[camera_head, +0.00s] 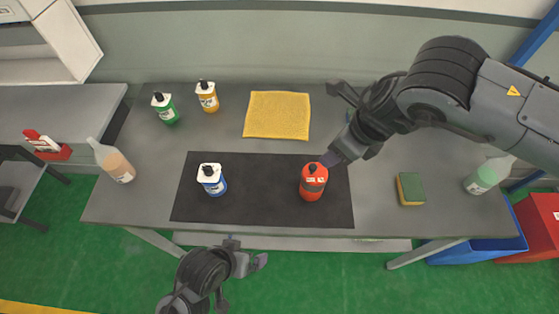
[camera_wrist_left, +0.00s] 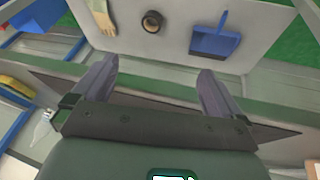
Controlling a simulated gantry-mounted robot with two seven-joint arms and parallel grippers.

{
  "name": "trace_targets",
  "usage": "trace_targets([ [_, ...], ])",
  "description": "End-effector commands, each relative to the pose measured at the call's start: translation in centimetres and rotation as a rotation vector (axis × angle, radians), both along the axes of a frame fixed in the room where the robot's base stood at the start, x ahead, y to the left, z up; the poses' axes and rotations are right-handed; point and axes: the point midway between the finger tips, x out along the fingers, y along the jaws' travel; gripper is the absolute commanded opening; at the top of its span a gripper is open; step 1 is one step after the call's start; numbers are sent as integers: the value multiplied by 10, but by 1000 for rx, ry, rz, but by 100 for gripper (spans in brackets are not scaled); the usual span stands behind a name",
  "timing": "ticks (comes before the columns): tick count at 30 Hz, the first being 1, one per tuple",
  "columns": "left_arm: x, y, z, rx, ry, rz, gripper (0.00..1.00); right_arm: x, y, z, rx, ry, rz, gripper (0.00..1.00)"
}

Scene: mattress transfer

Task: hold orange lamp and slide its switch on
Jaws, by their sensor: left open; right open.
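A red-orange, bottle-shaped object (camera_head: 313,187) with a dark top stands upright on the black mat (camera_head: 262,210), at its right side; it looks like the orange lamp. Its switch is too small to make out. My right gripper (camera_head: 338,124) is open, above and behind this object, with its lower finger close to the object's top in the picture; I cannot tell whether they touch. My left gripper (camera_head: 245,254) is low in the head view, in front of the table's near edge. In the left wrist view its fingers (camera_wrist_left: 158,78) are spread with nothing between them.
A similar blue-and-white one (camera_head: 211,180) is on the mat's left. Green (camera_head: 165,108) and yellow (camera_head: 207,97) ones stand behind, near a yellow cloth (camera_head: 277,115). A sponge (camera_head: 411,189) and pale bottle (camera_head: 482,178) are right, another bottle (camera_head: 115,162) left. A blue dustpan (camera_wrist_left: 214,38) shows below.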

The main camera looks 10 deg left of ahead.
Motion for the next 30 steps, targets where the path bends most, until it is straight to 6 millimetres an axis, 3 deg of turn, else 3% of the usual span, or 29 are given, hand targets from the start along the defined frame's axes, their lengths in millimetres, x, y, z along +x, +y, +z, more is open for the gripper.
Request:
trace_targets([
  [1,7,-17,6,-40,-10,23,100,0,0,0,0,0,0,43],
  [4,26,-38,21,-70,-64,25,100,0,0,0,0,0,0,43],
  [11,103,-40,56,111,-339,-239,100,0,0,0,1,0,0,43],
  [15,153,-41,86,256,-520,-447,100,0,0,0,1,0,0,43],
  [21,209,-37,129,458,-703,-741,100,0,0,0,1,0,0,43],
  [30,287,-44,142,469,-945,-1102,100,0,0,0,1,0,0,43],
])
